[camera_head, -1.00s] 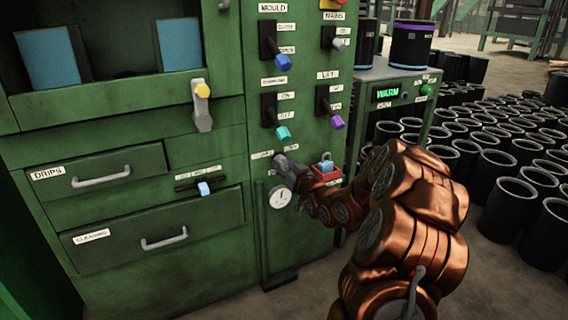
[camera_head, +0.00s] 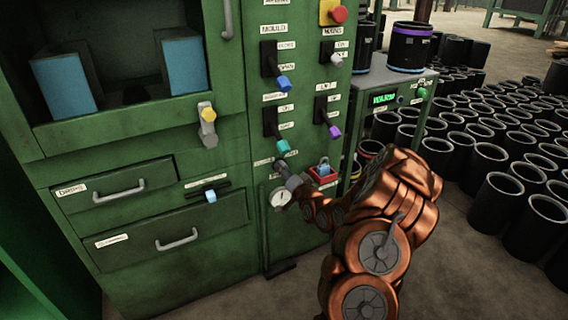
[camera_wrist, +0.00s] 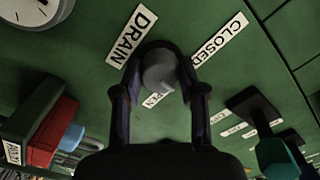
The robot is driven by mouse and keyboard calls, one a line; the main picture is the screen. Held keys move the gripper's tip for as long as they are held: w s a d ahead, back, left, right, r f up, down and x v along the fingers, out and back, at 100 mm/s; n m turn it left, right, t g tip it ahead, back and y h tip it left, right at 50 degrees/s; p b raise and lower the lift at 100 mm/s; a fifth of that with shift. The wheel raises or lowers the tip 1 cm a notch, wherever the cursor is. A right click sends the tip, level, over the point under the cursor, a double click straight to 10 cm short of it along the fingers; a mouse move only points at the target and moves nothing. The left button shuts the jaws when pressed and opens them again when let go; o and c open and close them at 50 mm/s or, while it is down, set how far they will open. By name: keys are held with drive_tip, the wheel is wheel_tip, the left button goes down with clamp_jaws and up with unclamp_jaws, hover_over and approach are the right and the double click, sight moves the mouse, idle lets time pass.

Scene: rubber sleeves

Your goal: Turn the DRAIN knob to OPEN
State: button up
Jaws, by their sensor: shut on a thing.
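The DRAIN knob (camera_wrist: 158,70) shows in the wrist view as a grey, rounded knob between the two dark fingers of my gripper (camera_wrist: 162,84). The DRAIN label (camera_wrist: 131,36) is up and left of it and the CLOSED label (camera_wrist: 220,39) up and right. Another label (camera_wrist: 154,99) below the knob is partly hidden, and I cannot read it fully. My gripper is shut on the knob. In the head view my gripper (camera_head: 284,174) reaches the green panel just above a round white gauge, and it hides the knob. I cannot tell which label the knob points to.
The gauge (camera_head: 281,197) is just below my gripper. A red holder with a blue padlock (camera_head: 323,172) is close on its right. A teal-tipped lever (camera_head: 282,146) and a purple-tipped lever (camera_head: 334,131) are above. Many black sleeves (camera_head: 500,200) stand on the floor at right.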

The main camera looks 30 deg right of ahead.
drive_tip(key=m+p, duration=0.2)
drive_tip(key=m, duration=0.5)
drive_tip(key=shift+r+m+p, duration=0.1)
drive_tip(key=shift+m+p, duration=0.3)
drive_tip(key=shift+m, duration=0.3)
drive_tip(key=o, duration=1.2)
drive_tip(key=shift+c, duration=0.2)
drive_tip(key=s+a, duration=0.1)
drive_tip(key=s, duration=1.1)
